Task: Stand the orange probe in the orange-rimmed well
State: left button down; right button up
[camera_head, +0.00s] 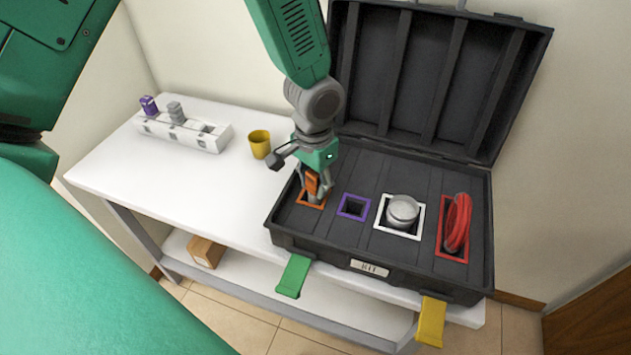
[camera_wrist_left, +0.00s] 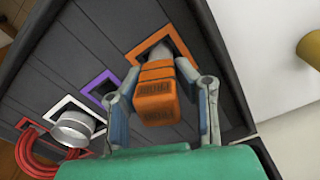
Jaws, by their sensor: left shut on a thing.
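The orange probe (camera_head: 311,183) is in my left gripper (camera_head: 316,188), over the orange-rimmed well (camera_head: 303,202) at the left of the black case. In the left wrist view, the probe's orange head (camera_wrist_left: 157,95) sits between the two fingers of my left gripper (camera_wrist_left: 165,100). Its grey shaft (camera_wrist_left: 182,50) points down into the orange-rimmed well (camera_wrist_left: 150,45). The shaft's lower end is hidden, so I cannot tell how deep it sits. My right gripper is not in view.
The open case (camera_head: 290,235) also has a purple-rimmed well (camera_head: 354,206), a silver lidded container (camera_head: 403,211) in a white frame and a red coil (camera_head: 458,222) in a red frame. A yellow cup (camera_head: 260,144) and a white rack (camera_head: 213,140) with a purple probe (camera_head: 149,105) stand left.

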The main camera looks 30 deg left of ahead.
pick_arm(q)
jog(key=shift+f+b, duration=0.4)
jog(key=shift+f, duration=0.45)
jog(key=c, duration=1.5)
grip_release()
jog(key=shift+r, duration=0.1)
notch_tip(320, 180, up, 11)
jog(key=p, duration=1)
jog(key=shift+p, duration=0.4)
